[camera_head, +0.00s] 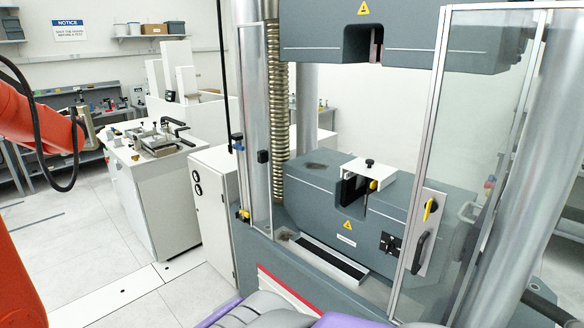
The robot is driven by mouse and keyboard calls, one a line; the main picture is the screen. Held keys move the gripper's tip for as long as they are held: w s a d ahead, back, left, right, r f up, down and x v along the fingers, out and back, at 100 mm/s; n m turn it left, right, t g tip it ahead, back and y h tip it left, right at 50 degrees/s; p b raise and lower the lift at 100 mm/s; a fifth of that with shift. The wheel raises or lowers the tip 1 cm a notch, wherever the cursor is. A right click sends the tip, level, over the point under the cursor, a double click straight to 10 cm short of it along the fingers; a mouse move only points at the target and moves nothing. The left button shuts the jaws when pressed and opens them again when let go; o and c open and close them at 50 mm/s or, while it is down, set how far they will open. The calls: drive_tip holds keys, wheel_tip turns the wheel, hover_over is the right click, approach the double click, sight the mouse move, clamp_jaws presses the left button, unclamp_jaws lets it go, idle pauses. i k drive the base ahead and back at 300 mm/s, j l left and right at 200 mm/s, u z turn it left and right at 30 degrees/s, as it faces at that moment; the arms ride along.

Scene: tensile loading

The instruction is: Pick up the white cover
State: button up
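The white cover (383,176) sits on the lower grey block (310,193) of the testing machine, over the dark slot at its middle. A small black knob stands on its top, and a yellow and black part shows just under it. My orange arm comes in at the left edge. My gripper (93,128) is at the far left, well apart from the cover, and shows only as a small metal end partly hidden by the arm. Its fingers are not clear enough to tell open from shut.
The machine's clear door (480,150) with a white frame and black handle stands at the right of the cover. A thick metal column (247,110) stands at the left. The upper grey block (400,35) hangs above. A white bench (160,185) with fixtures stands at the left, with open floor before it.

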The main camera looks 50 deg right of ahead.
sight(385, 174)
drive_tip(key=i+z, duration=0.4)
drive_tip(key=i+j+z, duration=0.1)
drive_tip(key=i+z, duration=0.35)
drive_tip(key=i+j+z, duration=0.4)
drive_tip(key=i+l, duration=0.1)
drive_tip(key=i, duration=0.05)
